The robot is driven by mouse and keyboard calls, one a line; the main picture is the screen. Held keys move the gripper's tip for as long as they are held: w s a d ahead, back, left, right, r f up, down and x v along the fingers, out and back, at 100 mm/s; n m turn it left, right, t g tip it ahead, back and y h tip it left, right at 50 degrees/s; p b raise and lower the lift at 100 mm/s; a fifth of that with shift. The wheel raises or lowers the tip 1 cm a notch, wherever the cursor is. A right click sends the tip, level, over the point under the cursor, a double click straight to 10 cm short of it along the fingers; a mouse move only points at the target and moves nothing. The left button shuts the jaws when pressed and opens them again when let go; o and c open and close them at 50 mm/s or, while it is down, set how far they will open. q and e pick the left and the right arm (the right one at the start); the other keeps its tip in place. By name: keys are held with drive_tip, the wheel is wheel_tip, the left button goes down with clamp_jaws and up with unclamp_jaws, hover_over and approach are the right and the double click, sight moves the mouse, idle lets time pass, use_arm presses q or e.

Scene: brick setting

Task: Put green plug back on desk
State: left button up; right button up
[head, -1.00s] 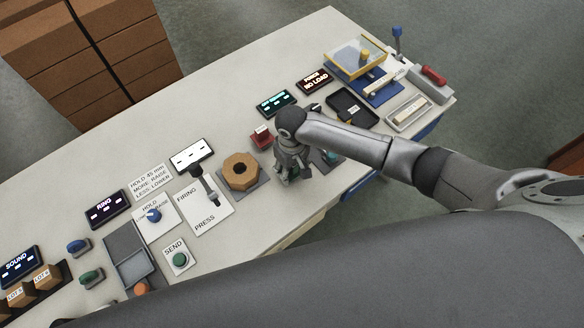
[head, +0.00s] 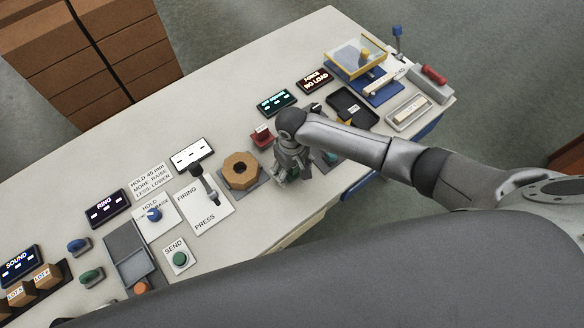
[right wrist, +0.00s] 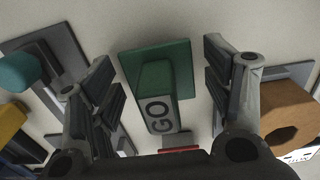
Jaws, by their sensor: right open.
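The green plug (right wrist: 158,85), a green block on a flat green base with a "GO" label, sits on the pale desk (head: 250,95) in the right wrist view. My right gripper (right wrist: 170,95) is open, with one finger on each side of the plug and gaps between. In the head view my right gripper (head: 291,172) points down at the desk, right of the brown hexagonal nut, and mostly hides the plug. My left gripper is not in view.
The hexagonal nut (head: 241,172) stands close left of my right gripper; it also shows in the right wrist view (right wrist: 290,115). A red block (head: 262,137) is just behind. A teal knob (right wrist: 18,70) is on the other side. A black tray (head: 352,107) lies farther right.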

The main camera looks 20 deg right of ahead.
wheel_tip(320, 180, up, 12)
drive_tip(key=shift+r+b, duration=0.1)
drive_tip(key=shift+b, duration=0.2)
idle(0.6)
